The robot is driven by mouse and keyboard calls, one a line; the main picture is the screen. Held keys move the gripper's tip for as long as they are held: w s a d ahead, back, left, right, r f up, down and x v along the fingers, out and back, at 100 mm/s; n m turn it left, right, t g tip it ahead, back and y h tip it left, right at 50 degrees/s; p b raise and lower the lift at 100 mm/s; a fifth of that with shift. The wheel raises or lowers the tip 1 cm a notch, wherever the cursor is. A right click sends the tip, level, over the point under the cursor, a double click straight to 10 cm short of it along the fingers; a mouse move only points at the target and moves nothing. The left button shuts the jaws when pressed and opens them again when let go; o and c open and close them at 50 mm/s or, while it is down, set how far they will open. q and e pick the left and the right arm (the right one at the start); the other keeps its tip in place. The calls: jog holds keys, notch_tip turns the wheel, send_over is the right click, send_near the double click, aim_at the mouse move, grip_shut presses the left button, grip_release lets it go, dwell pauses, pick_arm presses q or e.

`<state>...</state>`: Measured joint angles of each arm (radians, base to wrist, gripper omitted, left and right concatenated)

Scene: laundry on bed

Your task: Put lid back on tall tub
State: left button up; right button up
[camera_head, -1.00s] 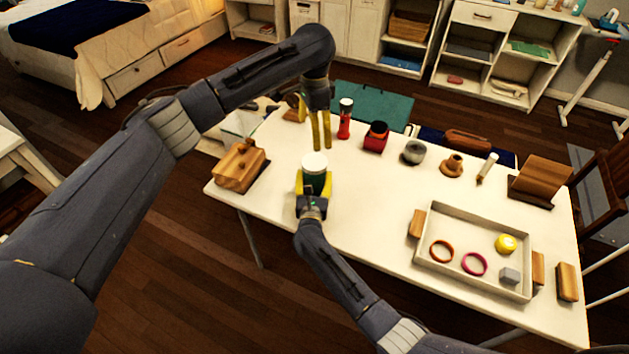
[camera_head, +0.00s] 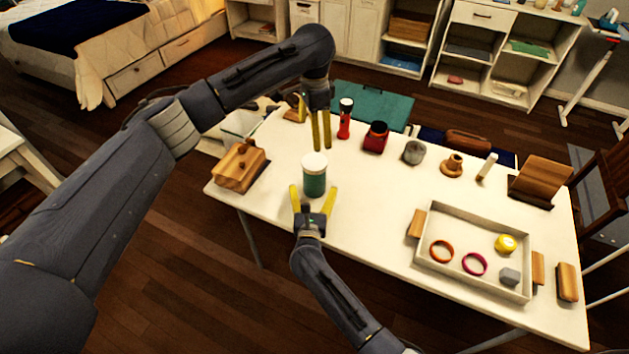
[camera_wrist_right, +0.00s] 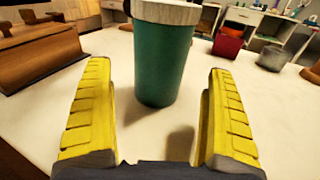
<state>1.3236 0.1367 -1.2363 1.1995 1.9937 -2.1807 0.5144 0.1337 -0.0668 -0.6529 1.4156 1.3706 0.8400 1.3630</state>
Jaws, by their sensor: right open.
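The tall tub (camera_head: 314,184) is a green cylinder standing upright near the table's left front. Its white lid (camera_head: 314,162) sits on top and looks level; in the right wrist view the lid (camera_wrist_right: 166,12) covers the tub's top, with its upper part cut off. My right gripper (camera_head: 313,190) is open in front of the tub, its yellow fingers apart and not gripping it. In the right wrist view the tub (camera_wrist_right: 162,65) stands just beyond the fingertips. My left gripper (camera_head: 322,148) hangs above and behind the tub, its fingers a little apart with nothing between them.
A wooden box (camera_head: 240,167) stands left of the tub. A red flashlight (camera_head: 345,120), a red container (camera_head: 376,137) and a grey pot (camera_head: 414,152) stand behind. A white tray (camera_head: 472,228) with rings lies right. Table space between tub and tray is clear.

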jog(key=shift+s+a, duration=0.15)
jog(key=shift+s, duration=1.4)
jog(key=shift+s+a, duration=0.1)
jog(key=shift+s, duration=1.45)
